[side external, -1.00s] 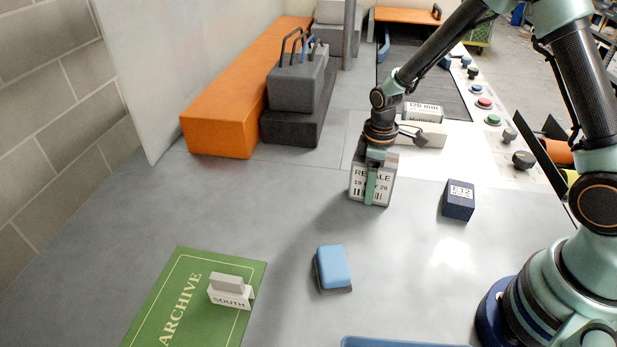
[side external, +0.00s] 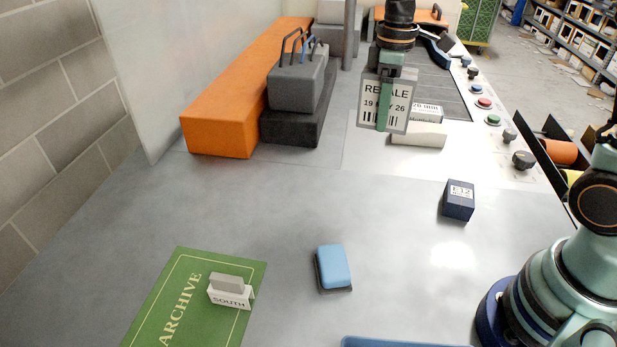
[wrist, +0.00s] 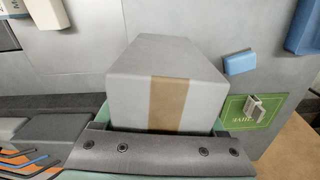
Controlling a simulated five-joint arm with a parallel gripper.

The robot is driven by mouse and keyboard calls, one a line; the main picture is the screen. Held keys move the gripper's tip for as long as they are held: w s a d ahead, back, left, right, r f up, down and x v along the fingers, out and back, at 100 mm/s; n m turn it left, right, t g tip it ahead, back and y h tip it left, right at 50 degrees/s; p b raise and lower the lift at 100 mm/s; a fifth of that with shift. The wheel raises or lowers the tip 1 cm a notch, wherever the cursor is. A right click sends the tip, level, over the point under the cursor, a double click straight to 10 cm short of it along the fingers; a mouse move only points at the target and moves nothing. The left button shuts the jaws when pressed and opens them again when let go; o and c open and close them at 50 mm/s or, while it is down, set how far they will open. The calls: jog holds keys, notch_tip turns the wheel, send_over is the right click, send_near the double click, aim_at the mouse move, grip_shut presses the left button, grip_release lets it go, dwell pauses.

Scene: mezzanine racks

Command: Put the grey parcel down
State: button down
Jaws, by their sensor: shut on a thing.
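My gripper (side external: 383,122) is shut on the grey parcel (side external: 401,100), a box with a white label reading "RE...ALE" and a date; one green finger crosses the label. The parcel hangs roughly upright in the air, in front of the white block and belt in the side view. In the wrist view the grey parcel (wrist: 199,62) shows a brown tape strip and fills the middle, above my gripper's dark jaw edge. The far finger is hidden behind the parcel in the side view.
The grey bench (side external: 250,205) has wide free room. On it are a dark blue box (side external: 458,201), a blue block (side external: 333,266) and a green ARCHIVE mat (side external: 185,290) bearing a SOUTH sign (side external: 230,297). A long orange beam (side external: 222,115) and grey blocks (side external: 297,85) stand left.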

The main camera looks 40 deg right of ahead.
jog(key=shift+s+r+m, duration=0.15)
jog(key=shift+s+m, duration=0.25)
jog(key=s+f+m, duration=0.2)
jog(key=s+m, duration=0.4)
jog(key=shift+a+m, duration=0.3)
jog(key=shift+a, duration=0.05)
notch_tip(320, 180, up, 2)
jog(key=n, duration=0.9)
send_over(376, 253)
notch_tip(376, 253, down, 15)
jog(key=shift+s+f, duration=0.1)
jog(key=shift+f, duration=2.2)
jog(key=shift+f, duration=0.1)
